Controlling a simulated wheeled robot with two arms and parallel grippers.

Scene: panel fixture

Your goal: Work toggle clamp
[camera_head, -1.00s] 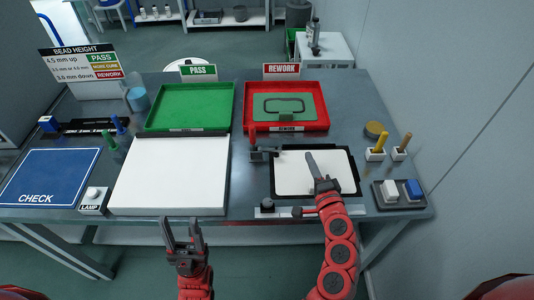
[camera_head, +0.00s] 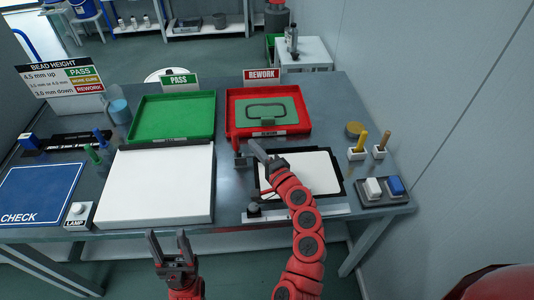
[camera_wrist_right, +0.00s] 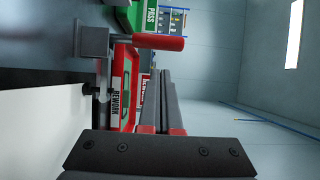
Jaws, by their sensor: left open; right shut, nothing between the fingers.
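The toggle clamp (camera_head: 241,160) stands at the back left corner of the black-edged fixture with the white panel (camera_head: 318,172). Its red handle (camera_head: 236,143) points up. In the right wrist view the red handle (camera_wrist_right: 158,42) extends sideways from the grey clamp bracket (camera_wrist_right: 92,38), with a dark tip (camera_wrist_right: 88,89) by the white panel. My right gripper (camera_head: 255,148) is shut and empty, just right of the clamp and apart from the handle; its fingers also show in the right wrist view (camera_wrist_right: 165,78). My left gripper (camera_head: 167,238) is open and empty in front of the table.
The red rework tray (camera_head: 233,117) with a green panel (camera_head: 268,112) lies behind the clamp. A green pass tray (camera_head: 205,105) and white board (camera_head: 160,185) are left. A grey bar with a dark knob (camera_head: 254,209) lies in front. Blue and white buttons (camera_head: 384,188) are right.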

